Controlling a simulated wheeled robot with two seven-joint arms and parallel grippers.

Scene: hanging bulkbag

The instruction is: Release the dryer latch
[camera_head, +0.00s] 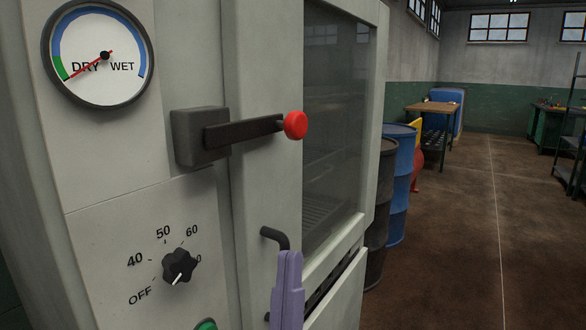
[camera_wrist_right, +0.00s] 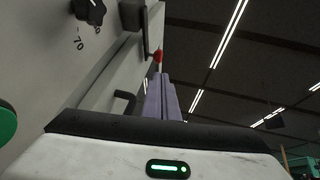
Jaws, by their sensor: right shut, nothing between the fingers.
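The dryer latch (camera_head: 243,131) is a dark bar lying roughly level, slightly rising to the right, from a dark block on the pale dryer front. Its bar ends in a red knob (camera_head: 295,125), which overlaps the door edge. The red knob also shows in the right wrist view (camera_wrist_right: 158,56), beyond my fingers. My right gripper (camera_head: 290,254) has purple fingers pointing up, pressed together with nothing between them. It is below the red knob and apart from it, in front of the door. My left gripper is not in view.
A black door handle (camera_head: 275,237) is just left of my right fingertips. A dry/wet gauge (camera_head: 98,55) points to DRY. A dial (camera_head: 180,266) is at lower left, above a partly visible green button (camera_head: 206,325). Barrels (camera_head: 399,185) stand right of the dryer; open floor lies beyond.

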